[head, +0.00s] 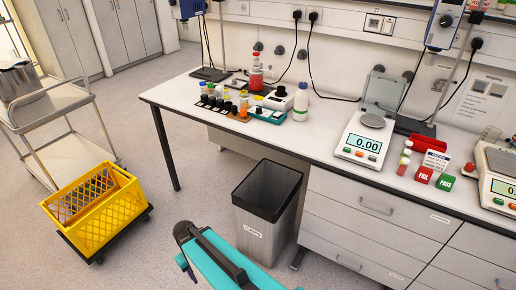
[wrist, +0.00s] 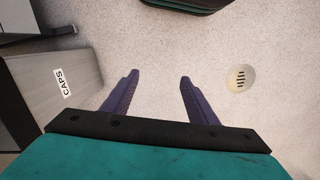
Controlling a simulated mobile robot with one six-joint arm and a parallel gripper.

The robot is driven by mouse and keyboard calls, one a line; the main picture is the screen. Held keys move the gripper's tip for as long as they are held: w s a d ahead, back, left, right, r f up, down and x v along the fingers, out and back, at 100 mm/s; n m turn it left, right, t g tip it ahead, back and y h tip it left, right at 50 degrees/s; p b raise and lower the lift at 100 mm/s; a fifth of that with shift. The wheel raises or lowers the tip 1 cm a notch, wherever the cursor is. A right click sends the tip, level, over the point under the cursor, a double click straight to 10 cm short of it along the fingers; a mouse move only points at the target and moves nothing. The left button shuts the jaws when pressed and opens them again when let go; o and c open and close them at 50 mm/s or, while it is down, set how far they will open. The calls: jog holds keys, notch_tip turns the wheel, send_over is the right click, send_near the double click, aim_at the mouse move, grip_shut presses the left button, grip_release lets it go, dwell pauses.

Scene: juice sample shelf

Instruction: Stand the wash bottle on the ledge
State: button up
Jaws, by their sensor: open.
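A white bottle with a blue cap (head: 300,102) stands upright on the bench; no other bottle looks more like the wash bottle, but I cannot see a spout. A pale ledge (head: 345,21) runs along the wall above the bench, though I cannot be sure it is the one named. My gripper (wrist: 159,76) is open and empty in the wrist view, its two purple fingers apart above the floor. It is away from the bottle. In the head view only my teal arm shows, low in front of the bench.
The white bench (head: 318,128) holds a rack of vials (head: 225,106), a red vessel (head: 256,80), a scale (head: 360,147) and red and green blocks. A bin marked CAPS (head: 262,215) stands before it, also in the wrist view (wrist: 55,85). A yellow crate (head: 95,232) stands left.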

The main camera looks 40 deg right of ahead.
jog(key=s+a+f+g+b, duration=0.2)
jog(key=s+f+g+b, duration=0.2)
jog(key=s+f, duration=1.4)
jog(key=shift+s+a+b, duration=0.2)
jog(key=shift+s+b, duration=0.75)
jog(key=shift+b, duration=0.1)
jog(key=c, duration=0.6)
jog(key=shift+o, duration=0.2)
